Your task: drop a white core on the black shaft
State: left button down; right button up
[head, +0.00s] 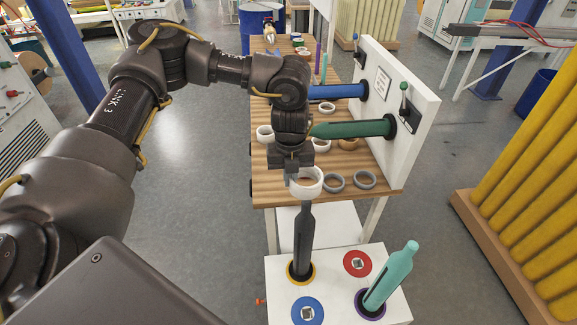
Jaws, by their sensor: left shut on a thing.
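My left gripper (292,172) points down and is shut on a white core (309,183), a short ring. The core is at the top end of the black shaft (304,240), and I cannot tell whether the shaft tip is inside its hole. The black shaft stands upright in a yellow-ringed socket (290,275) on the white stand (335,302). My right gripper is not in view.
A tilted teal shaft (392,274) stands in a purple-ringed socket on the same stand, beside red (357,263) and blue (308,312) discs.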

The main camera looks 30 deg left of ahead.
pick_arm(q)
jog(key=m, duration=0.1)
jog(key=w+m, duration=0.1)
jog(key=shift+a+r+m, duration=0.1)
jog(key=shift+a+m, duration=0.3)
notch_tip(320, 180, down, 12)
jog(key=m+b, duration=0.1)
jog(key=b, duration=0.6)
jog(key=shift+w+a+m, duration=0.15)
jog(key=shift+m, duration=0.15)
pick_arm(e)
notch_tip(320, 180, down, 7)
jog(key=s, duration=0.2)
pick_arm(q)
jog(key=shift+r, duration=0.1)
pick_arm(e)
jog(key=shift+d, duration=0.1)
pick_arm(q)
jog(key=c, duration=1.5)
grip_release()
notch_tip(320, 180, up, 11)
jog(key=b, duration=0.2)
jog(key=shift+b, duration=0.3)
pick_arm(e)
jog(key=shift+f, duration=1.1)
